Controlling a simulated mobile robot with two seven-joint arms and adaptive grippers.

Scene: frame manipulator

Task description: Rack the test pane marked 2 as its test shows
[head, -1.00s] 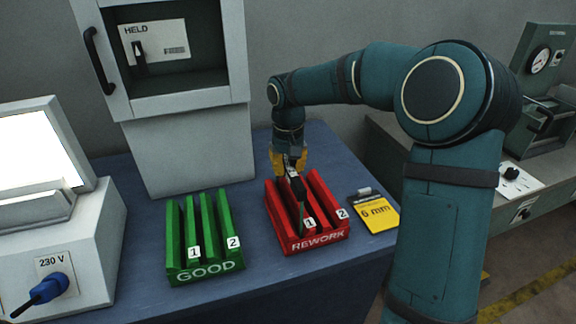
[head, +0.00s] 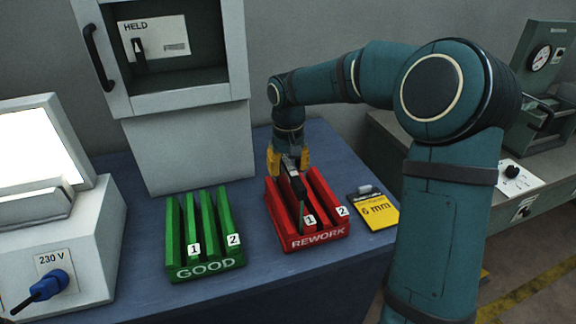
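The red REWORK rack (head: 319,240) stands on the blue table, its slots marked 1 and 2. The thin dark-green edge of a pane (head: 301,217) stands upright at the rack's slot 1, below my gripper; no number shows on it. My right gripper (head: 292,180), with yellow and black parts, points down over the back of this rack. Its fingertips are small and dark, so I cannot tell whether they grip the pane. The green GOOD rack (head: 207,266), also marked 1 and 2, stands to the left, with no pane clearly visible in it. My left gripper is out of view.
A grey cabinet (head: 190,150) with an open door and a HELD panel (head: 154,38) stands behind. A bright-screened box (head: 85,240) with a 230 V plug is at left. A yellow 6 mm card (head: 377,212) lies right of the red rack. A gauge device (head: 545,95) stands far right.

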